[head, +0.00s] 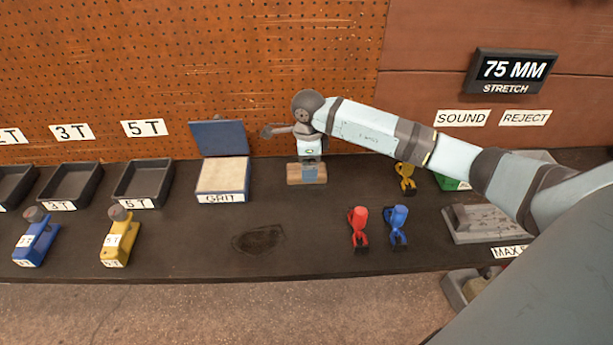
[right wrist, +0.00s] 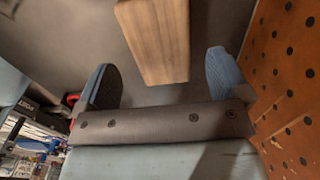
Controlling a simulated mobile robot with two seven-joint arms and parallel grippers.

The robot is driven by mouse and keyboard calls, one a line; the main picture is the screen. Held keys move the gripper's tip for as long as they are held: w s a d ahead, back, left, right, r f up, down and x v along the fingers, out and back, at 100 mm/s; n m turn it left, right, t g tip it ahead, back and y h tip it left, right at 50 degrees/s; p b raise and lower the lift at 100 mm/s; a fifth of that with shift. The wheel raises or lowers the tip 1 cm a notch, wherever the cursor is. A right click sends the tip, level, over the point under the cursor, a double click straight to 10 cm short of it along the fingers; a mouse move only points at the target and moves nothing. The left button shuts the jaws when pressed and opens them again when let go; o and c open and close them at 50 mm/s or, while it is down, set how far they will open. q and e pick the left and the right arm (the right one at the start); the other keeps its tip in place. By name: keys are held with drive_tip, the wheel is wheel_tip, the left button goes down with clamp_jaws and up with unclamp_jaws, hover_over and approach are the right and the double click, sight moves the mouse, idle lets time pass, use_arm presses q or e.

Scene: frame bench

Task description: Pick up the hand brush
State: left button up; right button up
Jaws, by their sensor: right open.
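The hand brush (head: 294,178) lies at the back of the bench, right of the grit box; I see only its wooden part, and no bristles show. My right gripper (head: 309,172) points down over it and covers its middle. In the right wrist view the wooden piece (right wrist: 158,40) shows between the two blue-grey fingers of my open right gripper (right wrist: 163,80), with a gap on each side. I cannot tell how far down the fingers reach around it. My left gripper is not in view.
The grit box (head: 222,178) with its blue lid raised stands close on the left. Black trays (head: 143,183) line the back left. Red (head: 358,228) and blue (head: 397,226) tools stand in front right. The pegboard wall (head: 250,60) is close behind. The front middle is clear except a dark stain.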

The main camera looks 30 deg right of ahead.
drive_tip(key=f, duration=0.5)
drive_tip(key=shift+w+a+f, duration=0.15)
drive_tip(key=shift+w+f, duration=0.05)
drive_tip(key=shift+f, duration=0.1)
drive_tip(key=shift+c, duration=0.4)
drive_tip(key=c, duration=1)
